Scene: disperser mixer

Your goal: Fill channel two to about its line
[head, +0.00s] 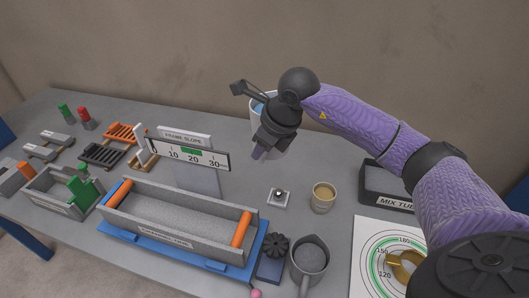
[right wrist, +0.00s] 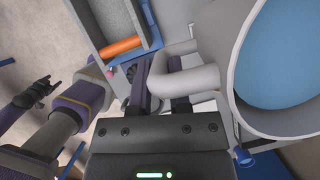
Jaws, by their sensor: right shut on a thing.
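My right gripper (head: 264,148) is shut on the handle of a pale jug (head: 256,124), which it holds up above the back of the table. Blue liquid shows inside the jug in the right wrist view (right wrist: 285,60). The long grey channel (head: 170,215) with orange ends lies on a blue base at the front middle; its label is too small to read surely. Its visible floor is grey, with no blue liquid seen. My left gripper (right wrist: 35,92) shows small in the right wrist view, away from the channel; its jaws are unclear.
A slope scale (head: 188,154) stands behind the channel. A grey jug (head: 310,257), a dark knob (head: 275,246) and a tan cup (head: 323,198) stand to its right. A smaller grey channel (head: 62,190) with a green gate is at left. A tub (head: 385,183) is at right.

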